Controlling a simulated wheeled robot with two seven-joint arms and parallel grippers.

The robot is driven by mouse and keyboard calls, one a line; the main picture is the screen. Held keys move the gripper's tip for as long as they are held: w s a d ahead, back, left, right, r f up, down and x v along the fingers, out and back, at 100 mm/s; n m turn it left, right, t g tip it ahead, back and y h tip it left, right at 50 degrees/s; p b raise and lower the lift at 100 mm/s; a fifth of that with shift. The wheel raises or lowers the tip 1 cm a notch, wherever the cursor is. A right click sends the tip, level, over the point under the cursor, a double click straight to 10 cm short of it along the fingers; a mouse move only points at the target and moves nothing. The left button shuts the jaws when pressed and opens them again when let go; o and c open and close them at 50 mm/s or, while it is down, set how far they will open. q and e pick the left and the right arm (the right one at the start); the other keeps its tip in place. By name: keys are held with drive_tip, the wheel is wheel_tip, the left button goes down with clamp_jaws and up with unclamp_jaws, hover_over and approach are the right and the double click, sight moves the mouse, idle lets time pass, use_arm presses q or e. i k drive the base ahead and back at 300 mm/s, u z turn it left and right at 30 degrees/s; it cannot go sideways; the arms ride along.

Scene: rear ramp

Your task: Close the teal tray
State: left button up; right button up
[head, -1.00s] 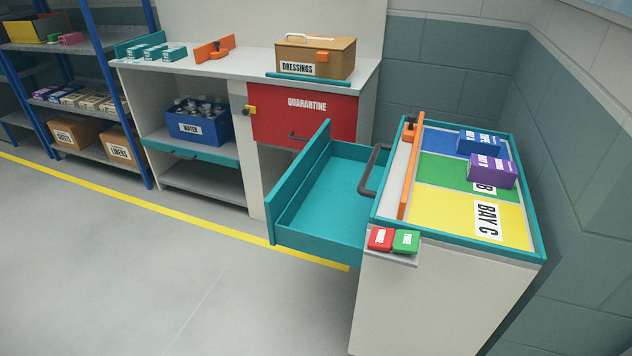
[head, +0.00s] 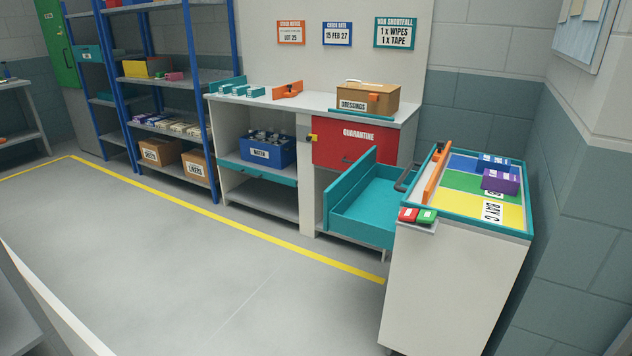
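A teal tray (head: 372,212), shaped like an open drawer, sticks out to the left of the white bay cabinet (head: 450,285). Its inside looks empty. Its tall teal end panel (head: 350,188) faces left, away from the cabinet. A dark bar handle (head: 403,181) shows by the cabinet's top left edge, at the tray's right end. A second, shallow teal tray (head: 256,173) sits under the water bin in the back bench and looks pushed in. Neither of my grippers is in view.
The red quarantine door (head: 352,143) is behind the extended tray. Blue shelving (head: 160,85) stands back left. The grey floor (head: 200,270) left of the tray is clear. A pale-edged grey surface (head: 35,315) fills the lower left corner.

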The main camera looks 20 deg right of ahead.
sight(363, 203)
drive_tip(key=u, duration=0.3)
drive_tip(key=i, duration=2.1)
drive_tip(key=z, duration=0.95)
drive_tip(key=i, duration=1.1)
drive_tip(key=z, duration=1.55)
drive_tip(key=i, duration=0.25)
drive_tip(key=z, duration=0.05)
